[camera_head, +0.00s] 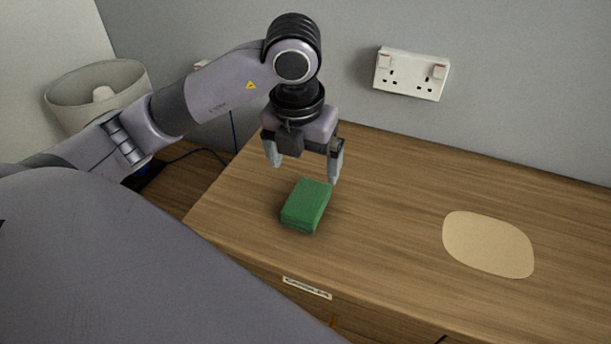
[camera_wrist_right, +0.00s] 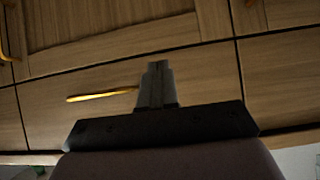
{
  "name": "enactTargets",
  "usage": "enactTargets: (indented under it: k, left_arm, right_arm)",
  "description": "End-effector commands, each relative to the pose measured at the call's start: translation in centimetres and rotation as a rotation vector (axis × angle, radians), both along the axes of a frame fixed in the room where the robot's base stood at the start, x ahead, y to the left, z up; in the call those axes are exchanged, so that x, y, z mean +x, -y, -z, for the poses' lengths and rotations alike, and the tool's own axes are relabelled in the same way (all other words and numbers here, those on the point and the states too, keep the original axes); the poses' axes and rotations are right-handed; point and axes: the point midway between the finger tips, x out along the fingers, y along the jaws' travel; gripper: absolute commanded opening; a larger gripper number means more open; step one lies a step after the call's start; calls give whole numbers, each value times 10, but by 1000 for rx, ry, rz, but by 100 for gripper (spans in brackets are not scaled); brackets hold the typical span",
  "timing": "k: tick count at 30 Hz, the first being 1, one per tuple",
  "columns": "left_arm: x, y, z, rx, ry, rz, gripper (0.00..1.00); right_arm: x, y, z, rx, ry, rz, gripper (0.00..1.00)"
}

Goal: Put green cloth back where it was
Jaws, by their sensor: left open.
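The green cloth (camera_head: 306,206), a folded block shape, lies on the wooden cabinet top (camera_head: 390,200) left of the middle in the head view. My left gripper (camera_head: 305,172) points down just behind and above the cloth in the picture. Its fingers are spread and nothing is between them. A pale beige rounded patch (camera_head: 488,244) lies flat on the cabinet top to the right, with nothing on it. My right gripper (camera_wrist_right: 157,72) shows in the right wrist view with its fingers together and empty, facing wooden drawer fronts.
A drawer front with a gold handle (camera_wrist_right: 103,96) is near my right gripper. A lamp with a pale shade (camera_head: 98,92) stands at the left. A double wall socket (camera_head: 411,74) is on the grey wall behind. The cabinet top between the cloth and the patch is clear.

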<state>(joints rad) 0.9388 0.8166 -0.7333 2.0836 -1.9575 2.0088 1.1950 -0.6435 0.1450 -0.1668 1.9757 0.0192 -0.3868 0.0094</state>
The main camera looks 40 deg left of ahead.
Motion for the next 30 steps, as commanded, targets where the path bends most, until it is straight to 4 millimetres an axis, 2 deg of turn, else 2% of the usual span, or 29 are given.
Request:
enactTargets:
  k: [1, 3, 8, 30]
  left_arm:
    - [-1, 0, -10, 3, 4, -1, 95]
    - [-2, 0, -17, 2, 3, 0, 95]
    - [-4, 1, -26, 1, 1, 0, 95]
    - [-4, 1, -27, 1, -1, 0, 95]
  right_arm:
    - [0, 1, -4, -2, 2, 1, 0]
    - [0, 2, -6, -4, 5, 1, 0]
    - [0, 3, -7, -6, 9, 2, 0]
    - [-2, 2, -4, -4, 0, 5, 0]
